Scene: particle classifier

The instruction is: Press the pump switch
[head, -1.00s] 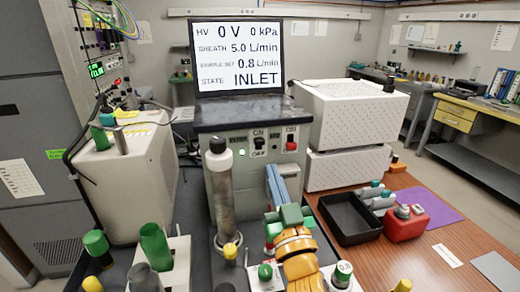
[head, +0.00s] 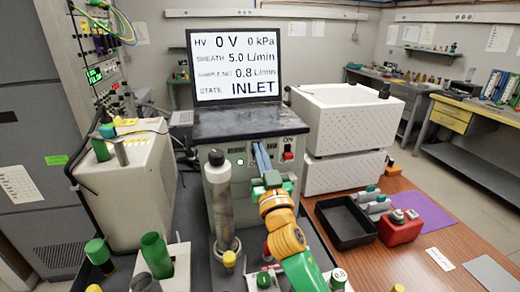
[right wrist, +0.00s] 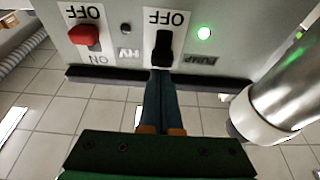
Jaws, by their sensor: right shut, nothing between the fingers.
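The pump switch is a black rocker in the right wrist view (right wrist: 163,48), on the grey front panel under an OFF label. A PUMP label and a lit green lamp (right wrist: 204,33) are beside it. In the head view my right gripper (head: 261,150) covers it. The gripper's blue fingers (right wrist: 160,85) are shut and empty, with their tips right at the switch's near end. I cannot tell whether they touch it. A red switch (right wrist: 84,35) near the HV label sits to one side; it also shows in the head view (head: 288,155). My left gripper is out of view.
A screen (head: 235,65) on the unit reads 0 V, 0 kPa and INLET. A metal cylinder (head: 217,195) stands left of my right gripper, close in the wrist view. Green-capped bottles are in front. A black tray (head: 345,222) and red container (head: 400,228) lie at right.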

